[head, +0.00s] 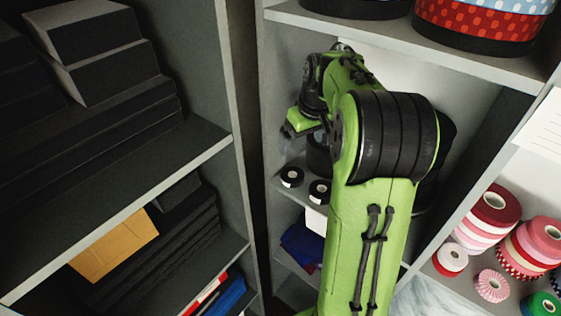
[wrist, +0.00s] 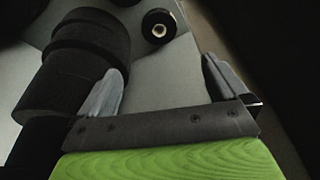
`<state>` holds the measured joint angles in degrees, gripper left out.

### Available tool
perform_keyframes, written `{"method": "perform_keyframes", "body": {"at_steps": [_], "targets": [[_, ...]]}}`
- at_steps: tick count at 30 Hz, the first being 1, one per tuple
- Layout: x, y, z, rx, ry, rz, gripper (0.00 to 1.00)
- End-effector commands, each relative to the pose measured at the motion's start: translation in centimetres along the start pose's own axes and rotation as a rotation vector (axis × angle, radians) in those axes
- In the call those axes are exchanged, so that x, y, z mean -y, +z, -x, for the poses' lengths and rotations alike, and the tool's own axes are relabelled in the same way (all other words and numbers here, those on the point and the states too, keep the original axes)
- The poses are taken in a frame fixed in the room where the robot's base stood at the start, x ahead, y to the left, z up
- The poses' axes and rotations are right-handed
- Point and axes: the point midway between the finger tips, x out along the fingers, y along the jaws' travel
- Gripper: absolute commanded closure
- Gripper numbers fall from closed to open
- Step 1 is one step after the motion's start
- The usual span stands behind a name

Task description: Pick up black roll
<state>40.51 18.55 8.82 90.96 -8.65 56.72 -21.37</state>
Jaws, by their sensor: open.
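Two small black rolls with pale cores sit on a shelf of the middle unit in the head view, one on the left (head: 292,176) and one on the right (head: 320,191). In the wrist view one black roll (wrist: 158,26) with a white core lies beyond the fingertips, apart from them. My gripper (wrist: 163,75) is open, with nothing between its fingers. In the head view my gripper (head: 289,131) hangs above the small rolls. Which of the two rolls the wrist view shows, I cannot tell.
Larger stacked black rolls (wrist: 85,60) stand close beside the left finger. The upper shelf (head: 460,60) carries patterned rolls (head: 478,28). Pink and red rolls (head: 493,206) sit at right. Dark boxes (head: 100,65) fill the left unit. My arm hides much of the middle shelf.

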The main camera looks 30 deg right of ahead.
Motion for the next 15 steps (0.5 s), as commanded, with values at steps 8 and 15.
{"method": "perform_keyframes", "body": {"at_steps": [8, 15], "targets": [[0.1, 0.2, -7.1, 0.007, -0.004, 0.0, 0.0], [0.1, 0.2, -10.6, 0.003, -0.001, 0.0, 0.0]]}}
